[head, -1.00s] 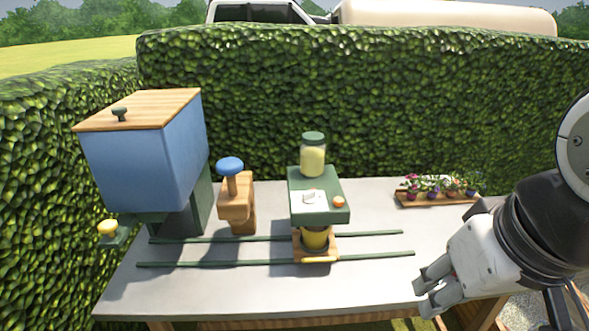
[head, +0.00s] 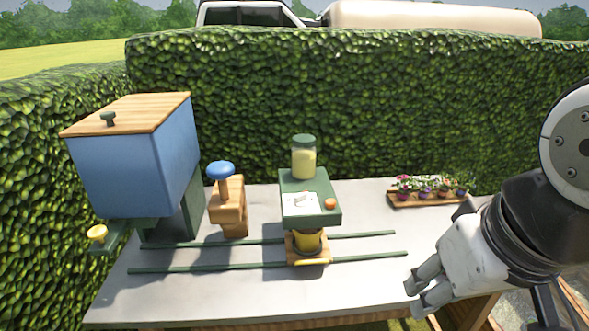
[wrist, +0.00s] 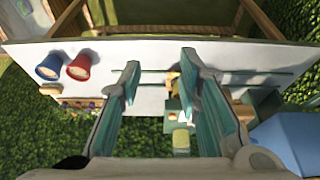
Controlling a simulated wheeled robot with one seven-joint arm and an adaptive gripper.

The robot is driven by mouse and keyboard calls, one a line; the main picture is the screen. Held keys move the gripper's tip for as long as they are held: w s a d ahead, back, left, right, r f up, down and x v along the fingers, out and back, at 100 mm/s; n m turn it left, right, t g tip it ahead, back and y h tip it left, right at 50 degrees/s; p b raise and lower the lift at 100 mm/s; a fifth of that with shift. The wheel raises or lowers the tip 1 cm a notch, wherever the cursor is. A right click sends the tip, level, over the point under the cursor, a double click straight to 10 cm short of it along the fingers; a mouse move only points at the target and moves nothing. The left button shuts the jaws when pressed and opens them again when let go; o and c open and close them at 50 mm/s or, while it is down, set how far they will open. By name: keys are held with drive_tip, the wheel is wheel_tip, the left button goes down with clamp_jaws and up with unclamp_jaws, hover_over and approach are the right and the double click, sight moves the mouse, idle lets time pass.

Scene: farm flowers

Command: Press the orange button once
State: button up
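The orange button (head: 330,203) is a small round knob on the right side of the green box-shaped machine top (head: 308,183). A white panel lies beside it, and a jar of pale yellow stuff (head: 303,158) stands on top. A yellow pot (head: 309,240) sits under the green top on a small wooden carriage (head: 308,258). My gripper (head: 413,296) is at the table's right front, right of and nearer than the button, and apart from it. In the wrist view its two fingers (wrist: 160,75) are spread with nothing between them.
Two green rails (head: 200,268) run along the grey table (head: 220,300). A blue hopper (head: 135,155) and a wooden press with a blue knob (head: 221,168) stand left. A flower tray (head: 428,198) is back right. Red (wrist: 80,68) and blue pots (wrist: 50,66) show in the wrist view.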

clamp_jaws()
idle(1.3)
